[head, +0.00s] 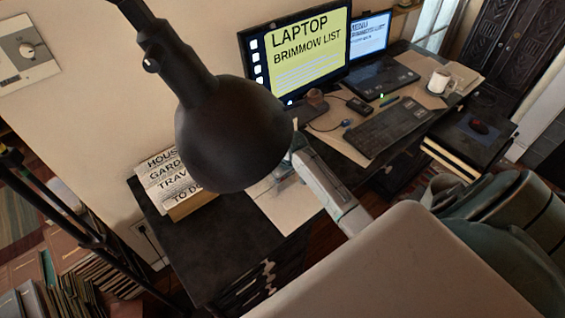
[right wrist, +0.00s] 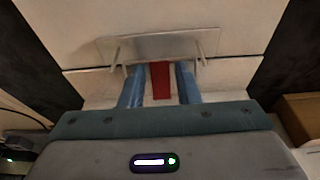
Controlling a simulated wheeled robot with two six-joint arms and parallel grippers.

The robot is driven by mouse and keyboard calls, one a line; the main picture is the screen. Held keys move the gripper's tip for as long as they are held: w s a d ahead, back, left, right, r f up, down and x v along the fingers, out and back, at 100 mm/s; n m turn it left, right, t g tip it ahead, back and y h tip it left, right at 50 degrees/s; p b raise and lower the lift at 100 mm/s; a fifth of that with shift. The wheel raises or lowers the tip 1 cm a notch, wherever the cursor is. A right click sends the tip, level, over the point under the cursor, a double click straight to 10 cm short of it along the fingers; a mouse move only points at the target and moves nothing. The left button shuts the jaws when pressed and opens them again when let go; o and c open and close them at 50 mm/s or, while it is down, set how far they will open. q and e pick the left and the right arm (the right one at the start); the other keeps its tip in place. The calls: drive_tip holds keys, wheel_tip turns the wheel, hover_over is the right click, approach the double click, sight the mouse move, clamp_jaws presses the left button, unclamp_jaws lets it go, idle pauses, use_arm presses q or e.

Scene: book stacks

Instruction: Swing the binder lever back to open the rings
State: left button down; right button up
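The binder lies open on the desk, its pale pages (head: 289,209) partly behind the lamp and my right arm in the head view. In the right wrist view the pale page surface (right wrist: 160,18) fills the top, with a flat metal plate (right wrist: 150,46) and two thin posts across it. A red strip (right wrist: 160,84), seemingly the lever, stands between the two blue fingers of my right gripper (right wrist: 159,72). Slim gaps show on both sides of the strip, so the fingers look open around it. My left gripper is out of view.
A dark desk lamp (head: 235,135) hangs in front of the binder. A lettered box (head: 168,180) stands left on the desk. A monitor (head: 299,45), keyboard (head: 388,127) and mug (head: 440,82) are farther right. The front left desk top is clear.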

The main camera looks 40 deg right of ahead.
drive_tip(key=shift+r, duration=0.15)
drive_tip(key=b+v, duration=0.2)
drive_tip(key=v, duration=0.8)
drive_tip(key=shift+r, duration=0.25)
